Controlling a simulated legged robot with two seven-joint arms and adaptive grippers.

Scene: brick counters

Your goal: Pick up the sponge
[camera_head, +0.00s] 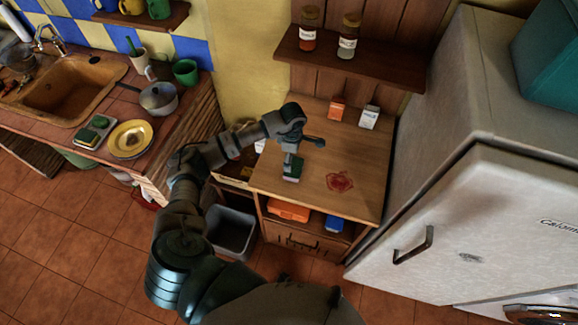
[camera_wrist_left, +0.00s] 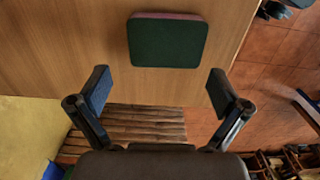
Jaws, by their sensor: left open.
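A sponge (camera_head: 292,170) with a dark green top lies on the wooden counter, near its left edge. It also shows in the left wrist view (camera_wrist_left: 168,42), flat on the wood, with a thin pinkish edge. My left gripper (camera_head: 302,150) is over the counter, just above and beside the sponge. In the left wrist view its two fingers (camera_wrist_left: 160,92) are spread wide with nothing between them, and the sponge lies beyond the fingertips. My right gripper is not in view.
A red stain (camera_head: 340,181) is on the counter right of the sponge. Two small boxes (camera_head: 368,117) stand at its back, under a shelf (camera_head: 350,62) with jars. A white fridge (camera_head: 480,220) bounds the right. A grey bin (camera_head: 232,232) stands below left.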

